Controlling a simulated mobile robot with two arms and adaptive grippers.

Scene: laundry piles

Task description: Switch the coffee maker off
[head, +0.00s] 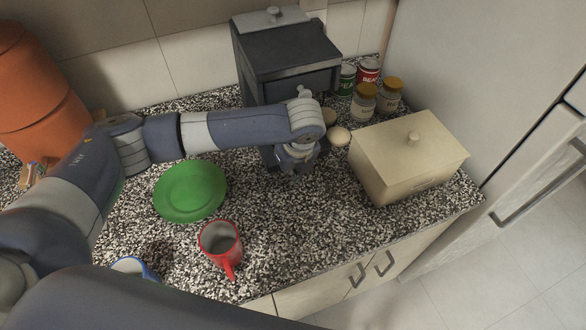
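The coffee maker (287,55) is a dark grey, boxy machine with a knobbed lid, standing against the tiled wall at the back of the counter. My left arm reaches across from the left. My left gripper (294,168) is at the front of the coffee maker, low down. The arm's wrist covers much of the machine's front, so I see no switch. I cannot tell whether the gripper touches the machine, or whether its fingers are open or shut. My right gripper is not in view.
On the speckled counter (320,240) are a green plate (190,191), a red mug (220,246), a partly hidden blue-rimmed mug (134,267) and a cream lidded box (408,158). Jars and cans (364,102) stand at the back right. Orange canister (38,90) at left; fridge (480,70) at right.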

